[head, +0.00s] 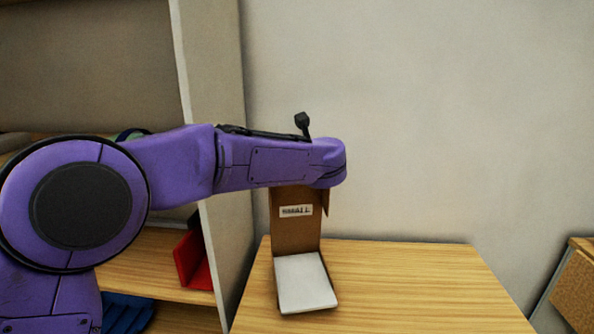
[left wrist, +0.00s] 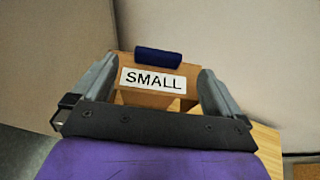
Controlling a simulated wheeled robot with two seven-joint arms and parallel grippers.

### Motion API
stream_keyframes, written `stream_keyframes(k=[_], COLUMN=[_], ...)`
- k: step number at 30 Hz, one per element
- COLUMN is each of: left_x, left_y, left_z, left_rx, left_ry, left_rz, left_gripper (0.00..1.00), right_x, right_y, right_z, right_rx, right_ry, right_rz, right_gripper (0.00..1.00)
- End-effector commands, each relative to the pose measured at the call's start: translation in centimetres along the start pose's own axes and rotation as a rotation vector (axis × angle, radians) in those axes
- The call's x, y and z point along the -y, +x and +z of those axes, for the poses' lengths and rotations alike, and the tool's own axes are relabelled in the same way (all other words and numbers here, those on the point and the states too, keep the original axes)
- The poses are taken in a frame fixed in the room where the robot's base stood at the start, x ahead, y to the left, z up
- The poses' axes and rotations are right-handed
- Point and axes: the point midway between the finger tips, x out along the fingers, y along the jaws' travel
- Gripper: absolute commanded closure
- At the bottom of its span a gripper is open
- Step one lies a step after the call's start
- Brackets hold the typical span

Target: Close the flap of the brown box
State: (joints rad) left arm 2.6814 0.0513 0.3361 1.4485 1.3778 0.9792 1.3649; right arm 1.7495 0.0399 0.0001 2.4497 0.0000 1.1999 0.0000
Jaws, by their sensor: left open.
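The brown box (head: 297,236) stands on the wooden table with its tall upright flap raised. The flap carries a white label reading SMALL, clear in the left wrist view (left wrist: 152,79). My right gripper is not in view.
The wooden table (head: 420,280) is clear to the right of the box. A pale upright panel (head: 222,160) and shelves with a red item (head: 193,262) are at the left. A dark blue piece (left wrist: 158,60) shows above the label. A brown board (head: 577,285) is at far right.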

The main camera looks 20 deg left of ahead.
Motion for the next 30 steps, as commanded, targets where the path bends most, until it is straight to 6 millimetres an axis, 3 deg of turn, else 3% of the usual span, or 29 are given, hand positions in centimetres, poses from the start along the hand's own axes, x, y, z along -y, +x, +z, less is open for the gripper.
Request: stream_keyframes(k=[6,12,23,30], left_x=[-0.1,0.0,0.0,0.0], left_y=[4.7,8.2,9.2,9.2], left_z=[0.6,0.5,0.1,0.1], left_rx=[-0.002,0.000,0.001,0.000], left_ry=[0.003,0.003,0.003,0.002], left_rz=[0.003,0.001,-0.001,0.000], left_gripper=[0.00,0.00,0.00,0.76], right_x=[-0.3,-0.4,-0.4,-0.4], right_y=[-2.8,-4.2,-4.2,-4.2], right_z=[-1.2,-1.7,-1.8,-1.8], right_rx=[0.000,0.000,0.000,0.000], right_ry=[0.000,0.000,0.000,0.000], right_rz=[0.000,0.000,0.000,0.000], right_gripper=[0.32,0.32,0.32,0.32])
